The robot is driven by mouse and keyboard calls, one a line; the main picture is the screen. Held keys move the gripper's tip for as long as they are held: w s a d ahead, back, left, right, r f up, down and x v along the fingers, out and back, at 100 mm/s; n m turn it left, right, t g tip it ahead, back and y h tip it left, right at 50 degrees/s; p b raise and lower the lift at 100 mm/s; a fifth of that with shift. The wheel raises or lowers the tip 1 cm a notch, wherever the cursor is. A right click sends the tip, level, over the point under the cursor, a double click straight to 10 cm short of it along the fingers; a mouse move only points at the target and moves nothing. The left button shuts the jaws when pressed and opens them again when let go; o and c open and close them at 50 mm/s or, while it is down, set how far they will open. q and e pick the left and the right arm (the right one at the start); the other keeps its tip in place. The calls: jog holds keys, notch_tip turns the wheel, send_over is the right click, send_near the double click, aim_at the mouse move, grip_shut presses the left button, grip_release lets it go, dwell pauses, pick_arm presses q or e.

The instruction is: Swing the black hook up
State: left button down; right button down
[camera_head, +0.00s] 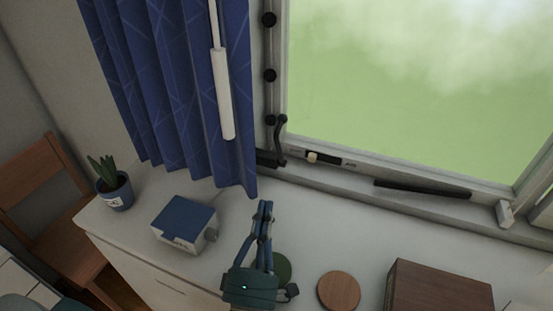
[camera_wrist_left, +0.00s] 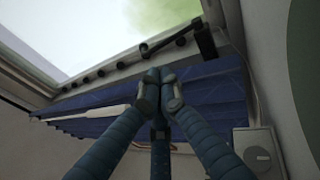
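The black hook (camera_head: 281,135) is at the lower left corner of the window frame. It rises from a dark base (camera_head: 267,158) and stands roughly upright, its curved end uppermost beside a column of round black knobs. In the left wrist view the hook (camera_wrist_left: 172,40) shows beyond the fingertips, running from its dark base (camera_wrist_left: 205,38) towards the knobs. My left gripper (camera_head: 265,205) is above the white countertop, below and apart from the hook. Its fingertips (camera_wrist_left: 160,76) are together with nothing visible between them. My right gripper is not in view.
A blue curtain (camera_head: 175,90) with a white rod (camera_head: 222,95) hangs left of the hook. A black bar (camera_head: 422,188) lies along the sill. A blue-topped box (camera_head: 185,220), potted plant (camera_head: 115,190), round wooden disc (camera_head: 338,291) and brown box (camera_head: 440,290) stand on the counter.

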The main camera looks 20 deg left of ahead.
pick_arm(q)
jog(key=p, duration=0.3)
send_near(277, 146)
jog(key=p+x, duration=0.2)
jog(key=x, duration=0.4)
jog(key=shift+r, duration=0.1)
jog(key=shift+w+a, duration=0.1)
jog(key=shift+w, duration=0.4)
